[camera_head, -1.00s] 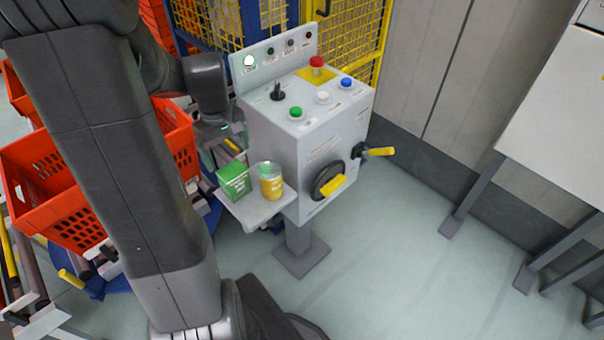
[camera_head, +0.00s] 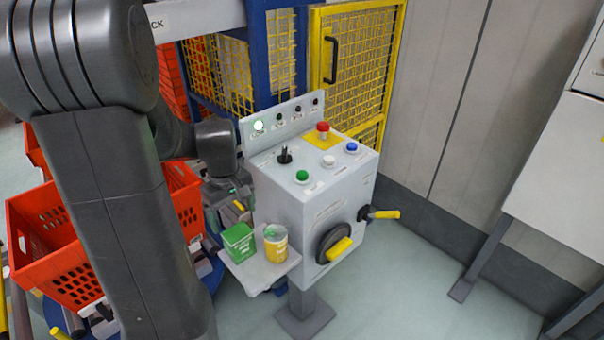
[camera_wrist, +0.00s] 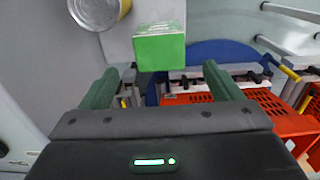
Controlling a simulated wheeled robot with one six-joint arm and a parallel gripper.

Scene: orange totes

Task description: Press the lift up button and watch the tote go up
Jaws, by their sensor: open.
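The grey control box (camera_head: 290,215) stands on a post and has a green button (camera_head: 302,176), a white button (camera_head: 328,161), a blue button (camera_head: 351,147), a red mushroom button (camera_head: 322,130) and a black selector (camera_head: 284,156) on its sloped top. Their labels are too small to read. My gripper (camera_head: 236,200) is left of the box, partly hidden by my arm and touching no button. In the wrist view my gripper (camera_wrist: 162,88) is open and empty, with a green box (camera_wrist: 160,50) beyond its fingers. An orange tote (camera_head: 60,255) is at the left, partly behind my arm.
A small shelf on the box holds the green box (camera_head: 238,242) and a yellow can (camera_head: 276,244). A yellow mesh cage (camera_head: 355,75) stands behind.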

